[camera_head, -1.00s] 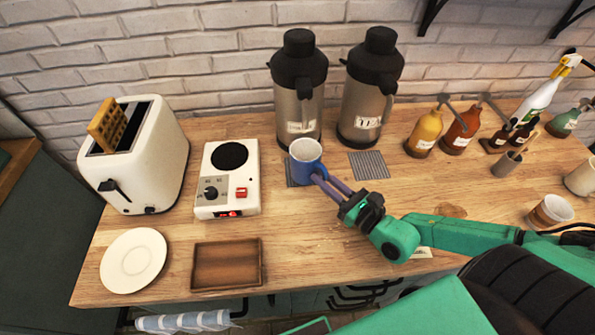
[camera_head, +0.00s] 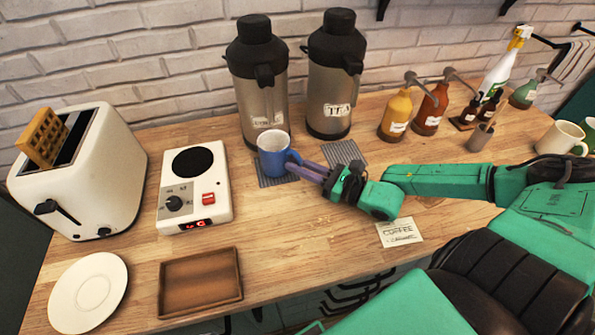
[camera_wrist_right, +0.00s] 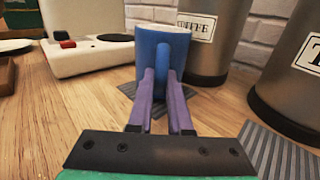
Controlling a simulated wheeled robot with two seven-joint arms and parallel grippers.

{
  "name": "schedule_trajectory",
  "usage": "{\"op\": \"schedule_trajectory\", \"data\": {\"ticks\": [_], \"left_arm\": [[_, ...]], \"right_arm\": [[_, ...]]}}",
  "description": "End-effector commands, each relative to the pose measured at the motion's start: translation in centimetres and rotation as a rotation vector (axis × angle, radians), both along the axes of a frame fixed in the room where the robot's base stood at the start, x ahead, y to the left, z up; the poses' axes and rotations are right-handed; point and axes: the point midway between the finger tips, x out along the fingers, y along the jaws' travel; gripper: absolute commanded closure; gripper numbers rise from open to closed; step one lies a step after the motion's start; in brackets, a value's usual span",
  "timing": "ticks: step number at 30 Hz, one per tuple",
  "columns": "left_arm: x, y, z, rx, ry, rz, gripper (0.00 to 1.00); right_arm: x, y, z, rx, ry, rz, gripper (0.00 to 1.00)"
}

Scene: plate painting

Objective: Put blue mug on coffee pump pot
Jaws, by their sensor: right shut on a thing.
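The blue mug (camera_head: 273,156), white inside, stands upright at the front of the coffee pump pot (camera_head: 258,88), over a grey ribbed mat (camera_head: 277,182). In the right wrist view the mug (camera_wrist_right: 161,55) is straight ahead, with the coffee pot (camera_wrist_right: 207,40) behind it to the right. My right gripper (camera_head: 299,164) is shut on the mug's handle, its purple fingers (camera_wrist_right: 161,84) on either side of it. Whether the mug's base touches the mat cannot be told. My left gripper is not in view.
The tea pump pot (camera_head: 330,85) stands right of the coffee pot, with another ribbed mat (camera_head: 343,154) before it. A hot plate (camera_head: 194,190) and toaster (camera_head: 90,175) are left. A wooden tray (camera_head: 200,284) and white plate (camera_head: 88,292) lie in front. Several bottles stand right.

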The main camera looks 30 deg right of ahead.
Motion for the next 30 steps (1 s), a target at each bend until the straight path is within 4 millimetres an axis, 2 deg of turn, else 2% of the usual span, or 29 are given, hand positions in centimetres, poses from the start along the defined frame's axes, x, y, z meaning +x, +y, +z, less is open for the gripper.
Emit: {"op": "schedule_trajectory", "data": {"ticks": [11,12,13,14,22,26,30], "left_arm": [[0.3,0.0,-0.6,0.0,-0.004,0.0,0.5],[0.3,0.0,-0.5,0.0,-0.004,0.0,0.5],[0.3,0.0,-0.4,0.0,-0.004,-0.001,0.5],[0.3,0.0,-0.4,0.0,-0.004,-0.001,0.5],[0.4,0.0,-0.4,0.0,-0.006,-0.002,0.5],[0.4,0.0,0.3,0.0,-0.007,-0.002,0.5],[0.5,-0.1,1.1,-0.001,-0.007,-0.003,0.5]], "right_arm": [[0.1,0.0,-0.7,0.001,-0.003,0.001,1.0],[0.0,0.0,-0.7,-0.001,-0.001,0.0,0.71],[0.0,0.0,-0.7,-0.001,-0.001,0.0,0.6],[0.0,0.0,-0.6,-0.001,-0.001,0.0,0.53],[0.0,0.0,-0.6,-0.001,-0.001,0.0,0.53],[-0.1,0.0,-0.1,-0.002,0.001,0.001,0.53],[-1.9,-1.1,-0.2,-0.006,0.008,0.003,0.53]]}}
